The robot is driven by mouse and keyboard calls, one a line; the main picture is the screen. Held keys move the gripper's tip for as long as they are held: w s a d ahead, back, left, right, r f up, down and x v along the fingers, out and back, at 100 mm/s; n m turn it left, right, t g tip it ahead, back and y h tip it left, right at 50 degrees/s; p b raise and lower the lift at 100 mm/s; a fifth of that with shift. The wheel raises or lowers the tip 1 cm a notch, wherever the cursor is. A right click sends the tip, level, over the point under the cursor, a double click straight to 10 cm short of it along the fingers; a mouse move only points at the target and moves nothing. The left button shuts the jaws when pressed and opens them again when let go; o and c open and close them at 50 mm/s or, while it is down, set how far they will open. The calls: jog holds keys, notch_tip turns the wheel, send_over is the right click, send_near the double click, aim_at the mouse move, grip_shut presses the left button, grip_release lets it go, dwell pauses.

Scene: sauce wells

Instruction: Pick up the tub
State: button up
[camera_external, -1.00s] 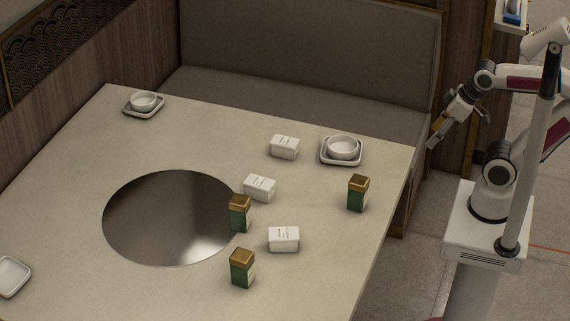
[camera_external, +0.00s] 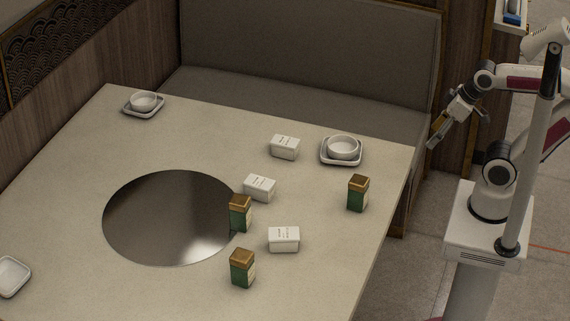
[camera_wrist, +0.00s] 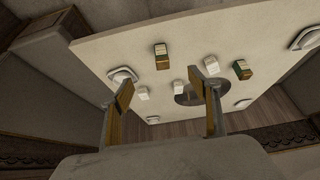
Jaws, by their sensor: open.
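Three small white lidded tubs with dark print stand on the table: a rear tub (camera_external: 285,147), a middle tub (camera_external: 260,188) beside the round disc, and a front tub (camera_external: 284,239). I cannot tell which one the task means. My gripper (camera_external: 461,128) is open and empty, off the table's right edge and well away from every tub. In the wrist view its two fingers (camera_wrist: 160,87) are spread apart, with the table beyond them. White tubs also show small there, one of them near the left finger (camera_wrist: 142,93).
Green canisters with brown lids (camera_external: 358,193) (camera_external: 240,213) (camera_external: 242,268) stand among the tubs. White bowls on square dishes sit at the back right (camera_external: 343,149) and back left (camera_external: 143,103). An empty dish (camera_external: 11,276) lies front left. A bench (camera_external: 300,60) is behind.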

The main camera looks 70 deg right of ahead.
jog(key=shift+w, duration=0.1)
jog(key=t, duration=0.6)
send_over(259, 180)
jog(key=s, duration=0.8)
notch_tip(259, 180, down, 15)
jog(key=shift+m+t+h, duration=0.5)
jog(key=shift+t, duration=0.3)
jog(key=w+f, duration=0.1)
jog(key=f, duration=0.3)
jog(key=w+f, duration=0.2)
jog(key=f, duration=0.2)
jog(key=w+f, duration=0.1)
jog(key=f, duration=0.3)
jog(key=shift+w+a+f, duration=0.25)
jog(key=shift+w+f, duration=0.05)
jog(key=shift+w, duration=0.1)
jog(key=shift+w+f, duration=0.1)
jog(key=shift+f, duration=0.55)
jog(key=shift+x, duration=1.3)
